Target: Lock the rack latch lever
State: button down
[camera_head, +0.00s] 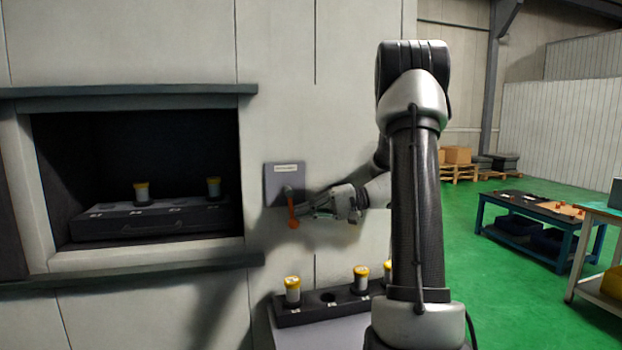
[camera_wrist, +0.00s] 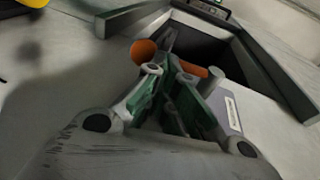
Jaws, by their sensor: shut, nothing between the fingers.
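The latch lever (camera_head: 292,212) has an orange handle hanging almost straight down from a dark pivot on a grey labelled plate (camera_head: 272,180), fixed to the pale machine wall. My gripper (camera_head: 304,206) is shut and empty, close to the lever's right side in the head view. In the wrist view the shut fingers (camera_wrist: 168,48) overlap the orange handle, with its round end (camera_wrist: 143,51) left of the tips and more orange to the right. Whether they touch it I cannot tell. The dark rack (camera_head: 150,226) sits in the wall opening at left, holding two yellow-capped pieces.
A second dark rack (camera_head: 320,314) with yellow-capped pieces stands on a grey surface below the plate. The opening's ledge (camera_head: 150,268) juts out at left. A blue workbench (camera_head: 530,212) and green open floor lie to the right.

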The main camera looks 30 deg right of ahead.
jog(key=shift+a+f, duration=0.25)
jog(key=shift+a, duration=0.05)
jog(key=shift+w, duration=0.1)
dwell(0.4)
jog(key=shift+d, duration=0.1)
